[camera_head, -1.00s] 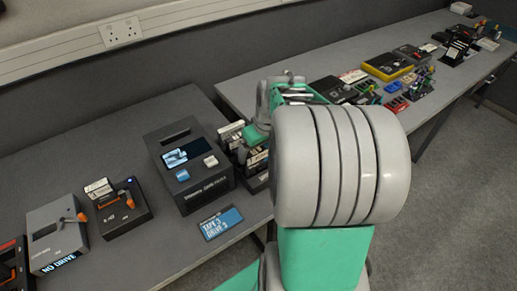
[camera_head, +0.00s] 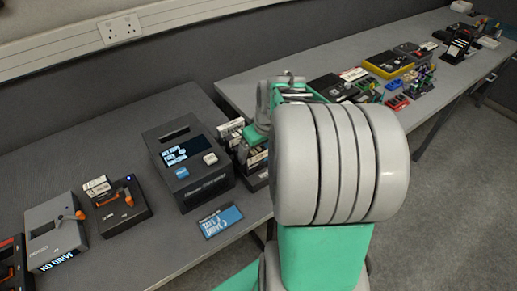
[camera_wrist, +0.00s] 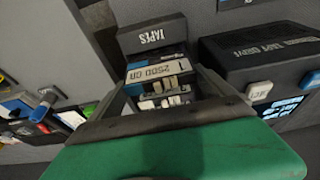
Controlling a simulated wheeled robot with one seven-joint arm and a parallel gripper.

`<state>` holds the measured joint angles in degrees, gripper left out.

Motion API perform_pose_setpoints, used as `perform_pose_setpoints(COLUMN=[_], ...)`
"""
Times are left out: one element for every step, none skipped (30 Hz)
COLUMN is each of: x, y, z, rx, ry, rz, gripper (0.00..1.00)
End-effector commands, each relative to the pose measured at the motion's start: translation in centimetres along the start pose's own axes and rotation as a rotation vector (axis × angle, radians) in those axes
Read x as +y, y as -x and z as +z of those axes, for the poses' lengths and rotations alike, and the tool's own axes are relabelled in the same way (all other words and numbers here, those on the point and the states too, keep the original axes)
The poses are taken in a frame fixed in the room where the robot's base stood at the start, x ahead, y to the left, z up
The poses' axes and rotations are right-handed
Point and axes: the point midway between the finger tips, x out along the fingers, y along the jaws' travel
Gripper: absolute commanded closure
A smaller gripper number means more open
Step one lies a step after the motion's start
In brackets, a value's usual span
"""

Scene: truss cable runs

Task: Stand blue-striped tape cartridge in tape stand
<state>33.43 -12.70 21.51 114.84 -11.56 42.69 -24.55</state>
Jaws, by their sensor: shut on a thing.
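The tape stand, labelled TAPES, shows in the wrist view (camera_wrist: 150,36) with several cartridges in it. In the head view, the stand (camera_head: 256,182) is partly hidden behind my arm. My gripper (camera_wrist: 165,92) is over the stand, its fingers on either side of a cartridge with a white label (camera_wrist: 157,71) and some blue beside it. It is shut on this cartridge, which I take for the blue-striped tape cartridge; the stripe is not clear. I cannot tell whether the cartridge is seated in a slot. My gripper's fingertips are hidden in the head view.
A black tape drive (camera_head: 187,170) with a lit screen stands just left of the stand. A blue sign (camera_head: 220,221) lies in front of it. Smaller drives (camera_head: 118,208) sit further left. Several devices (camera_head: 388,66) crowd the far table at right. The bench behind the small drives is clear.

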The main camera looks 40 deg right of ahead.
Motion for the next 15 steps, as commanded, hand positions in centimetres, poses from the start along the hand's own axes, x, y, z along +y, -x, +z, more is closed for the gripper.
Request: perform_pose_setpoints(x=[0.0, 0.0, 0.0, 0.0, 0.0, 0.0, 0.0, 0.0, 0.0, 0.0, 0.0, 0.0, 0.0, 0.0, 0.0], y=[-0.1, -0.2, -0.3, -0.3, -0.4, -0.5, -0.6, -0.7, -0.8, -0.8, -0.9, -1.0, -1.1, -1.1, -1.1], z=[0.0, 0.0, 0.1, 0.1, 0.1, 0.1, 0.1, 0.2, 0.2, 0.2, 0.2, 0.2, 0.3, 0.3, 0.3], rx=[0.001, 0.001, 0.001, 0.001, 0.001, 0.001, 0.001, 0.001, 0.001, 0.001, 0.001, 0.001, 0.001, 0.001, 0.001], ry=[0.0, 0.0, 0.0, 0.0, 0.0, 0.0, 0.0, 0.0, 0.0, 0.0, 0.0, 0.0, 0.0, 0.0, 0.0], rz=[0.0, 0.0, 0.0, 0.0, 0.0, 0.0, 0.0, 0.0, 0.0, 0.0, 0.0, 0.0, 0.0, 0.0, 0.001], gripper=[0.81, 0.81, 0.81, 0.81, 0.81, 0.81, 0.81, 0.81, 0.81, 0.81, 0.81, 0.81, 0.81, 0.81, 0.81])
